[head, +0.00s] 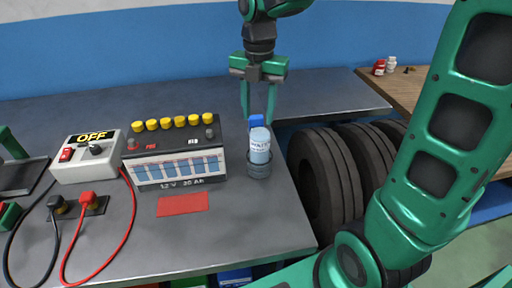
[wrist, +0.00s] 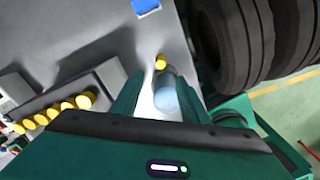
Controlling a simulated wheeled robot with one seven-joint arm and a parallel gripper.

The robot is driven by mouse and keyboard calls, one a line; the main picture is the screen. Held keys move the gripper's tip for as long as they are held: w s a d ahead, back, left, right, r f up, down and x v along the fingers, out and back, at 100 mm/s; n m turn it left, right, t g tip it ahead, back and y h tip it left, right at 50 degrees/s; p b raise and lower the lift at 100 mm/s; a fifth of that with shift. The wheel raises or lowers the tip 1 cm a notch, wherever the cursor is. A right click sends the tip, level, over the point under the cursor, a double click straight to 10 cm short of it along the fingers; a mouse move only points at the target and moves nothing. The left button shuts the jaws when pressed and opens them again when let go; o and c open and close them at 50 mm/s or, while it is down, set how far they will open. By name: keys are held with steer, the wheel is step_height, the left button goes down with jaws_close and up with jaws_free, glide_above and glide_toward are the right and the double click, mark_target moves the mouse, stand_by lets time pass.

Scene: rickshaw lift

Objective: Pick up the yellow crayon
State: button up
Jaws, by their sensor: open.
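A small yellow piece (wrist: 160,62), seen end-on and apparently the yellow crayon, shows in the wrist view just beyond the pale blue bottle (wrist: 163,95). I cannot make out its full shape. In the head view it does not show.
A battery (head: 175,162) with several yellow caps stands left of the bottle. A switch box (head: 88,158) with cables is further left. Tyres (head: 325,172) stand past the bench's right edge.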

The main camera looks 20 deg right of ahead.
step_height(320, 180, down, 5)
steer(key=shift+f, duration=0.1)
steer(key=shift+w+d+f, duration=0.1)
steer(key=shift+w+f, duration=0.05)
steer(key=shift+f, duration=1.2)
steer(key=shift+w+d+f, duration=0.1)
steer(key=shift+w+f, duration=0.05)
steer(key=shift+f, duration=1.15)
jaws_close()
